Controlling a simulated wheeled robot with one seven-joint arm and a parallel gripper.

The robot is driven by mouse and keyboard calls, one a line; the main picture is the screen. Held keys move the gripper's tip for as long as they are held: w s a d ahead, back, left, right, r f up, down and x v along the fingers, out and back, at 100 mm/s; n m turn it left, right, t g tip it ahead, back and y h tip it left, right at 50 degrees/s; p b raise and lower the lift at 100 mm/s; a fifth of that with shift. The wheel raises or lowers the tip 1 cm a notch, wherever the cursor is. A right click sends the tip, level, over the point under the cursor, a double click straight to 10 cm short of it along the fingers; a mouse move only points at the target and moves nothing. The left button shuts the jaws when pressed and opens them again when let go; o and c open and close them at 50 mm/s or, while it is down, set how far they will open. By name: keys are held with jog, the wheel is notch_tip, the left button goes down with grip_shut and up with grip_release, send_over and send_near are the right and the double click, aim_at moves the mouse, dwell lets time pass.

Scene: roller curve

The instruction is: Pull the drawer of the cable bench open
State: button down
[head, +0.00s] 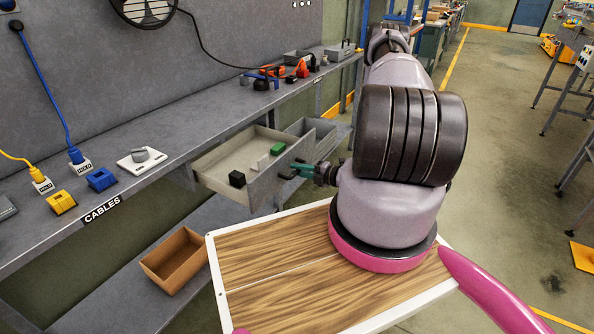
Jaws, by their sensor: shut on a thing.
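The cable bench (100,170) runs along the wall at left, with a CABLES label (101,211) on its front edge. Its grey drawer (258,190) stands pulled out from under the bench top, so its inside shows. A black block (237,179) and a green block (278,148) lie in it. My gripper (291,171), with teal fingers, is at the drawer's front face and shut on its dark handle. The handle is mostly hidden by the fingers, and my arm covers the area to the right.
A second grey drawer or bin (318,133) sticks out just beyond the first. An open cardboard box (174,262) lies on the low shelf. Plugs, cables and tools lie on the bench top. Open floor (500,130) lies at right.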

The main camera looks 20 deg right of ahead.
jog(key=c, duration=0.8)
grip_release()
jog(key=v, duration=1)
jog(key=shift+s+d, duration=0.2)
jog(key=shift+s, duration=0.1)
